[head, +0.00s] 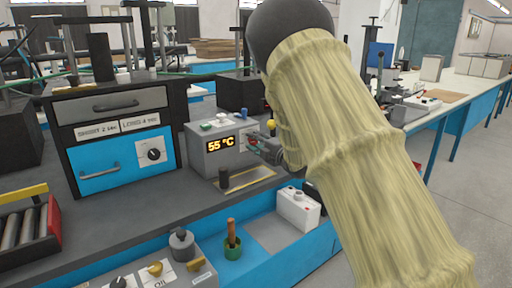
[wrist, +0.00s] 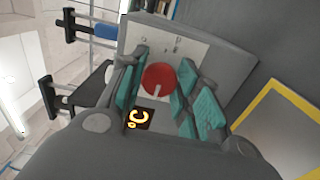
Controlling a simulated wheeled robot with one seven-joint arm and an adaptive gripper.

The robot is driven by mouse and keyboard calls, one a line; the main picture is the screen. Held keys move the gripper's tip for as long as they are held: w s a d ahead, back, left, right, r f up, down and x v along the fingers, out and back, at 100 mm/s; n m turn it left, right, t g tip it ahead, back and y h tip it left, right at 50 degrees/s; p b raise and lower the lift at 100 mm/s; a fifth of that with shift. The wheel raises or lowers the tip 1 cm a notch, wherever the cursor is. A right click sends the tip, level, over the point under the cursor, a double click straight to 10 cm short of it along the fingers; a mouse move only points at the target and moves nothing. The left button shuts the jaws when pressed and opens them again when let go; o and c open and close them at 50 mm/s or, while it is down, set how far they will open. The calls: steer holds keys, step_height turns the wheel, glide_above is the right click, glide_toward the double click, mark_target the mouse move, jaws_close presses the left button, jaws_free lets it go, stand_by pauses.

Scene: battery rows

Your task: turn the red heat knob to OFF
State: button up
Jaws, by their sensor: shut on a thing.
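The red heat knob (wrist: 158,78) sits on the front face of a grey heater box (head: 207,150), with a pale pointer line on it in the wrist view. A lit display (head: 221,144) on the box reads 55 °C; part of it also shows in the wrist view (wrist: 138,118). My gripper (wrist: 160,82) has its teal-padded fingers on both sides of the knob and is shut on it. In the head view my arm's sleeve and the gripper (head: 262,147) cover the knob. The small marks around the knob are too blurred to read.
A black and blue drawer unit (head: 120,135) stands left of the box.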

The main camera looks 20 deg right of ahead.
stand_by(0.3)
steer(key=o, duration=1)
steer(key=shift+s+d, duration=0.1)
steer(key=v, duration=1.1)
steer(key=shift+s+d, duration=0.1)
steer(key=shift+s, duration=0.3)
